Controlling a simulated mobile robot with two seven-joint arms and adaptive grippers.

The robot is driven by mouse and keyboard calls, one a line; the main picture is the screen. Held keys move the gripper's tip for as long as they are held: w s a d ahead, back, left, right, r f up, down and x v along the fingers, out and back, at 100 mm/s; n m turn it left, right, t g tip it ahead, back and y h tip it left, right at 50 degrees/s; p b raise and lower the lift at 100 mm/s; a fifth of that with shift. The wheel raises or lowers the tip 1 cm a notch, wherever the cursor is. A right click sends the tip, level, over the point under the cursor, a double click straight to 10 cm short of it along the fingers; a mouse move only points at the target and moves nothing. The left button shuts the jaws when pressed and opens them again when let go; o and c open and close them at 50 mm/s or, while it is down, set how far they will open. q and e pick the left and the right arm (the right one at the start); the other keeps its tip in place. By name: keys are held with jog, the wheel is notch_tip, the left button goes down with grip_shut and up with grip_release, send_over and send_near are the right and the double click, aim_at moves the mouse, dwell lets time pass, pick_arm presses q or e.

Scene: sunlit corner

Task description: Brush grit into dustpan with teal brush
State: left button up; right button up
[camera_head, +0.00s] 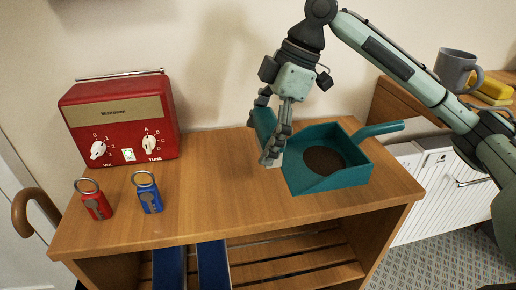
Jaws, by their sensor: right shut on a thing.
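The teal dustpan (302,180) lies on the wooden table, its handle pointing right toward the back. A dark brown round patch of grit (325,161) lies inside the pan. My right gripper (275,142) comes down from above and is shut on the teal brush (263,121), just left of the dustpan. The brush's pale bristles (271,163) show below the fingers, at or close to the tabletop. Part of the brush is hidden behind the fingers. My left gripper is not in view.
A red radio (119,122) stands at the back left. The wooden tabletop (215,185) is clear between these and the brush. A grey mug (455,68) and yellow item (492,88) sit on the right counter.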

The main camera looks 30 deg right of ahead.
aim_at(260, 121)
jog(key=shift+r, duration=1.8)
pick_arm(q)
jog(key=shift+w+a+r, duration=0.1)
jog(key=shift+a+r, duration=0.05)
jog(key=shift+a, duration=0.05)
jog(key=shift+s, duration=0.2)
pick_arm(e)
jog(key=shift+f, duration=0.1)
